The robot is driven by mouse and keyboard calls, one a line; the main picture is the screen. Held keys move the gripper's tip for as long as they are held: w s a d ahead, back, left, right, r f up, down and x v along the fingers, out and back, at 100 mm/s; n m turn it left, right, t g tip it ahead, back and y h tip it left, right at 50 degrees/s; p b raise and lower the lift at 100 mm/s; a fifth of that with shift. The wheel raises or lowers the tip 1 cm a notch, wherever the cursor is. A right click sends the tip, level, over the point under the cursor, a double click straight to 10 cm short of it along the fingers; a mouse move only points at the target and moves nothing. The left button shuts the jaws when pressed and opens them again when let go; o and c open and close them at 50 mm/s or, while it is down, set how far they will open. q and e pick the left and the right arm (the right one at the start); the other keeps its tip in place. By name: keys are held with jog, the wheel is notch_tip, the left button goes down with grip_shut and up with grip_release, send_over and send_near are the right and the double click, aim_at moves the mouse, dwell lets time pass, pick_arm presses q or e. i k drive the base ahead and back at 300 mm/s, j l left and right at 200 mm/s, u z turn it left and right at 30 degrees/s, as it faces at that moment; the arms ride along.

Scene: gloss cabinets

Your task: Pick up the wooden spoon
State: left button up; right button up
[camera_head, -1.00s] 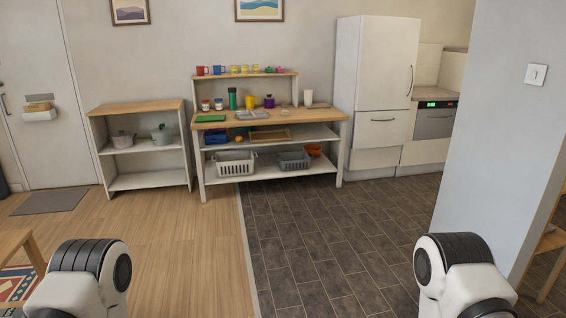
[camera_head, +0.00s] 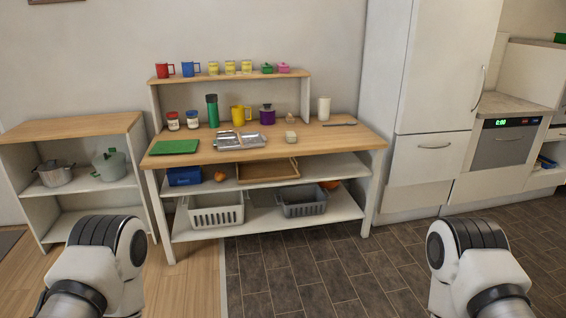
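I cannot make out a wooden spoon in this view. The wooden-topped counter (camera_head: 222,152) stands ahead of me against the wall. On its right end lies a thin dark utensil (camera_head: 340,124), too small to identify surely; a white cylinder (camera_head: 323,108) stands beside it. A small beige object (camera_head: 290,137) sits near the metal trays (camera_head: 240,146). Both of my arms show only their white and black links at the bottom left and bottom right. Neither gripper is in view.
A green board (camera_head: 174,147), jars, a green bottle (camera_head: 212,110) and a yellow pitcher (camera_head: 240,115) stand on the counter. Baskets (camera_head: 216,211) sit on its bottom shelf. A low shelf with pots (camera_head: 56,174) is left, a fridge (camera_head: 441,70) right. The floor ahead is clear.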

aim_at(238, 131)
jog(key=i+u, duration=0.15)
jog(key=i, duration=0.35)
jog(key=i+l+u, duration=0.1)
jog(key=i, duration=0.4)
jog(key=i+l+u, duration=0.15)
jog(key=i, duration=0.35)
